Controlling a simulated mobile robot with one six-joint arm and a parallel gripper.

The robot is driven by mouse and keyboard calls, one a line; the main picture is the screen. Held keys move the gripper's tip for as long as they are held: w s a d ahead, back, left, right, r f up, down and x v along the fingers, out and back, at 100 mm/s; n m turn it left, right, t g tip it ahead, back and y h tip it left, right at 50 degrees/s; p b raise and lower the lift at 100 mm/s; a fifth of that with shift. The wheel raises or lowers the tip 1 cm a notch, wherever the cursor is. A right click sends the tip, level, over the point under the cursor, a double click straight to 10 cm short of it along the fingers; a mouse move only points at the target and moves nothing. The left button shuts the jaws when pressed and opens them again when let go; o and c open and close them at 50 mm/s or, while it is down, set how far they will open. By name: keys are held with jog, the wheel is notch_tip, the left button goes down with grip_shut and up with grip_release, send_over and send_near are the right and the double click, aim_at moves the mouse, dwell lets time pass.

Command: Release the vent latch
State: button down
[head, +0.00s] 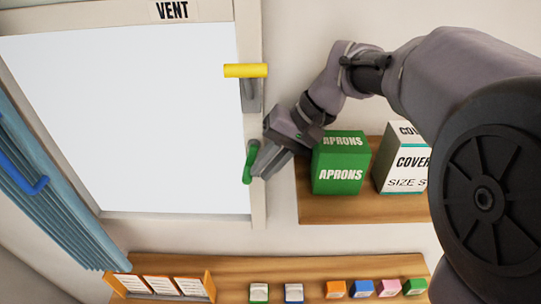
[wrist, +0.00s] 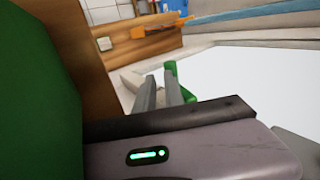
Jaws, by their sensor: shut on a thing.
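The vent is a white-framed window (head: 130,120) with a label reading VENT at its top. A green latch handle (head: 250,160) sits low on the right side of its frame, standing roughly upright with a slight tilt. My gripper (head: 261,166) reaches in from the right and is shut on the green handle. In the wrist view, green parts of the handle (wrist: 171,68) show at and beside the fingertips (wrist: 160,88); the fingers hide part of it. A yellow handle (head: 246,71) on a grey bracket lies horizontal higher on the same frame side.
A green APRONS box (head: 340,172) stands on a wooden shelf (head: 330,210) close to my wrist, with a white COVER box (head: 402,165) beside it. A lower shelf holds cards and several small boxes. A blue curtain (head: 50,200) hangs at left.

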jog(key=shift+s+a+f+b, duration=0.1)
jog(key=shift+s+f+b, duration=0.1)
jog(key=shift+f, duration=0.15)
jog(key=shift+s+f+b, duration=0.1)
jog(key=shift+f+b, duration=0.1)
jog(key=shift+f, duration=0.1)
dwell(1.3)
jog(key=shift+w+r, duration=0.1)
jog(key=p+v, duration=0.2)
jog(key=v, duration=1.6)
jog(key=shift+w+a+r+p, duration=0.15)
jog(key=shift+w+p, duration=0.05)
jog(key=shift+p, duration=0.15)
